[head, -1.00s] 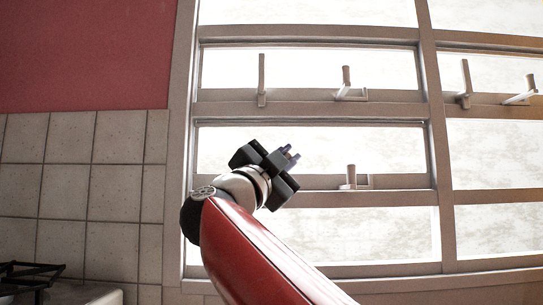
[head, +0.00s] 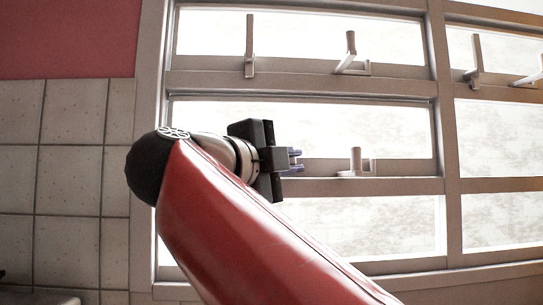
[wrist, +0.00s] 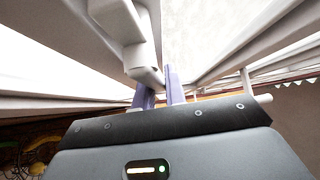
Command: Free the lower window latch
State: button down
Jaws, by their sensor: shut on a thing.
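My gripper (head: 293,158) is in front of the lower window's rail in the head view, with its purple fingers pointing right. In the wrist view, a white latch (wrist: 140,50) reaches down to the fingers (wrist: 160,90), which are shut on its end. The fingers hide part of that end. In the head view I cannot make out the held latch behind my gripper. Another pale latch (head: 355,162) stands upright on the same rail, to the right of the fingertips and apart from them.
The pale window frame (head: 300,80) carries more latches above: one upright (head: 249,45), one tilted (head: 349,52) and others at the right. A tiled wall (head: 70,180) is at the left. In the wrist view a white rod (wrist: 250,85) shows right of the fingers.

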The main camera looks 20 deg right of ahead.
dwell(0.4)
jog(key=c, duration=1.4)
grip_release()
jog(key=shift+c, duration=0.2)
